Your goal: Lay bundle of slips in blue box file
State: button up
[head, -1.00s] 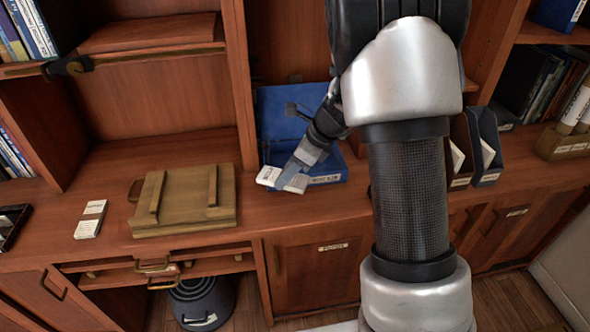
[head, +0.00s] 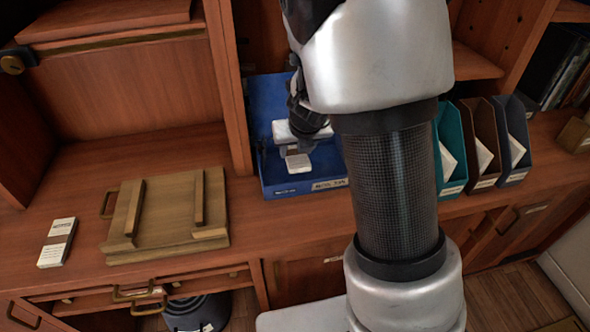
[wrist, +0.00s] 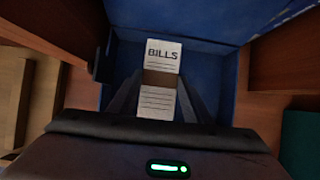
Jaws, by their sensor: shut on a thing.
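The blue box file (head: 278,190) stands open on the counter, its lid raised at the back. My gripper (head: 297,152) points down into it, partly hidden behind my arm. It is shut on a bundle of slips (head: 298,163), a pale block with a brown band. In the wrist view the bundle (wrist: 160,58) reads "BILLS" and sits between the two fingers (wrist: 158,92), over the blue inside of the box file (wrist: 208,62). I cannot tell whether the bundle touches the box floor.
A second banded bundle (head: 57,243) lies at the far left of the counter. A wooden board with raised bars (head: 168,215) lies left of the box file. Teal, brown and blue upright files (head: 512,140) stand to the right. A wooden upright (head: 228,90) is close by.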

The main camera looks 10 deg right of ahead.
notch_tip(320, 180, down, 6)
jog(key=b, duration=0.3)
jog(key=shift+r+b, duration=0.2)
jog(key=shift+b, duration=0.15)
jog(key=shift+r, duration=0.15)
jog(key=o, duration=1.1)
jog(key=shift+c, duration=0.2)
